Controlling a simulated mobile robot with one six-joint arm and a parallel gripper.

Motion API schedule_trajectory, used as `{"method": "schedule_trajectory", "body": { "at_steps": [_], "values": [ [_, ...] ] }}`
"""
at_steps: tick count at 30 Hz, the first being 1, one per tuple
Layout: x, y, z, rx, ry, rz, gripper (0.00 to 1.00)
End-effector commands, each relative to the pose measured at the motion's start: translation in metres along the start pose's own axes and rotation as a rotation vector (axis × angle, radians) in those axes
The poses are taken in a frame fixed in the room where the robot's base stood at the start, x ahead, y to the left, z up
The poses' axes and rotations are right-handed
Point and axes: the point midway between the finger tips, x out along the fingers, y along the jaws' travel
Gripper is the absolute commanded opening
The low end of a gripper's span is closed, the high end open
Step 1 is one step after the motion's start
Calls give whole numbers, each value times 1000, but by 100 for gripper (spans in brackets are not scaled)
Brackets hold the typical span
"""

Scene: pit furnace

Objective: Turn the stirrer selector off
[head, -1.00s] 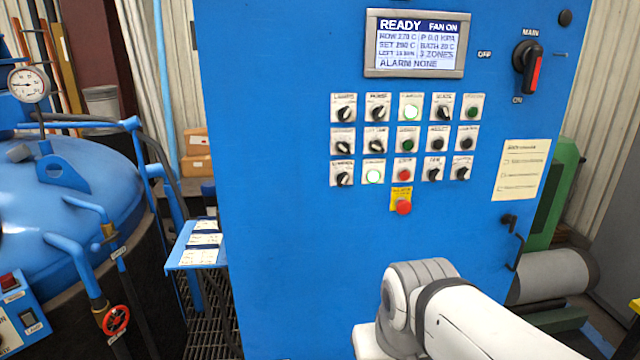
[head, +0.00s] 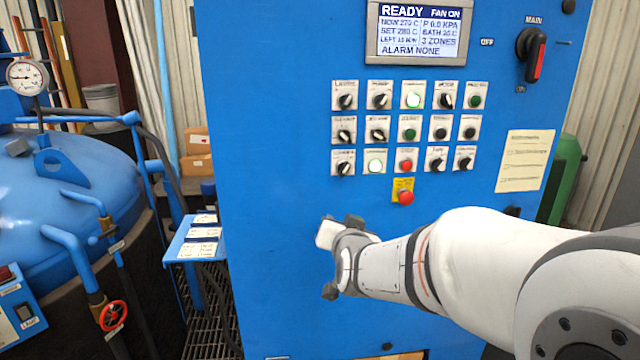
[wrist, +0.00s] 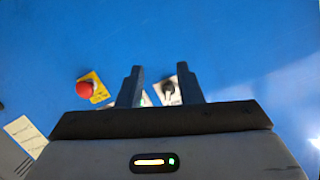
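The blue control panel (head: 270,120) carries rows of small selectors and buttons. Their labels are too small to read surely, so I cannot tell which is the stirrer selector. My gripper (head: 340,258) is in front of the panel, below and left of the group. In the wrist view my gripper (wrist: 160,72) has two fingers apart with nothing held. A black selector (wrist: 169,89) shows close to the right finger, partly hidden, and a red button (wrist: 86,89) to the left.
A red button on a yellow plate (head: 405,197) is below the group. A display (head: 420,32) reads READY, and the main switch (head: 531,55) is at upper right. A small shelf (head: 178,248) juts out at left, by a blue vessel (head: 75,190).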

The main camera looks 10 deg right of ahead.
Motion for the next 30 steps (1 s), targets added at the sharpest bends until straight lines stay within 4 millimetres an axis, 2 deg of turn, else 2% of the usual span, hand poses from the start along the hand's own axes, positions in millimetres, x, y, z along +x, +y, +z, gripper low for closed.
{"method": "schedule_trajectory", "body": {
  "at_steps": [1, 4, 12, 17, 30],
  "values": [
    [14, -1, -2, 29, 80, -10, 33],
    [29, -4, -16, 79, 248, -31, 33],
    [37, -6, -38, 150, 540, -69, 33],
    [41, -7, -46, 158, 586, -75, 33],
    [92, -9, -82, 158, 587, -75, 33]
  ]
}}
